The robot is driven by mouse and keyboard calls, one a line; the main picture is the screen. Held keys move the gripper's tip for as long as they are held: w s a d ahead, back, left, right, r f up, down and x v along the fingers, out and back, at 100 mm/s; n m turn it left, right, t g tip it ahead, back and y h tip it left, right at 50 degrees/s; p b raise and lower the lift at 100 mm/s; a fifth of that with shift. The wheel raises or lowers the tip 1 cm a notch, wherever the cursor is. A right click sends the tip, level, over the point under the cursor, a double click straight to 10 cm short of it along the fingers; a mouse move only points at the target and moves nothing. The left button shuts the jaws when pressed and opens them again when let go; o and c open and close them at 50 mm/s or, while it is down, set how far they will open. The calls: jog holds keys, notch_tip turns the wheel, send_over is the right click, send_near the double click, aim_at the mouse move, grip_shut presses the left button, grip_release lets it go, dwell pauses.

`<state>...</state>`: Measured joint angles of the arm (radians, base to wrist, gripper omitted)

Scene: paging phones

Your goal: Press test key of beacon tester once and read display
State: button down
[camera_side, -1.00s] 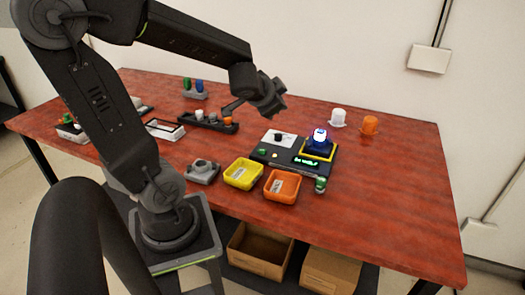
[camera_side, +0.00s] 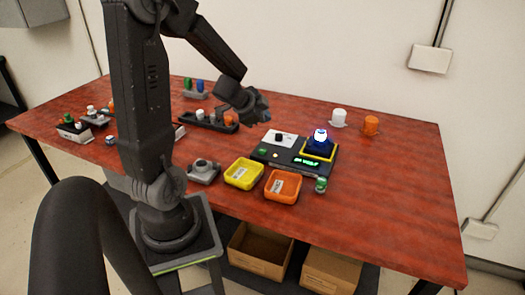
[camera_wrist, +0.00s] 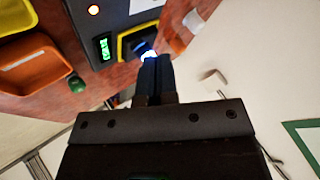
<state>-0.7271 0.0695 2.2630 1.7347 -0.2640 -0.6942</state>
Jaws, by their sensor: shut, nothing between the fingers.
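The beacon tester (camera_side: 279,162) is a dark box on the table, with a green button (camera_side: 262,152), a white panel with a dark knob (camera_side: 279,137), and a green-lit display (camera_side: 306,162). A lit blue-white beacon (camera_side: 320,139) stands in the tester's yellow-edged socket (camera_side: 318,156). My gripper (camera_wrist: 152,60) is shut and empty. In the wrist view its fingertips overlap the glowing beacon; in the side view my wrist is above and left of the tester, apart from it.
Yellow (camera_side: 243,173) and orange (camera_side: 282,186) trays stand in front of the tester. A small green-topped piece (camera_side: 321,185) is beside them. White (camera_side: 338,118) and orange (camera_side: 371,125) beacons stand behind right. A dark rack (camera_side: 207,122) lies left. The right side of the table is clear.

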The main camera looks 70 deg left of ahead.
aim_at(263, 151)
jog(key=shift+f, duration=4.4)
jog(key=shift+f, duration=0.1)
jog(key=shift+f, duration=0.3)
jog(key=shift+f, duration=0.5)
jog(key=shift+r, duration=0.95)
jog(key=shift+r, duration=2.5)
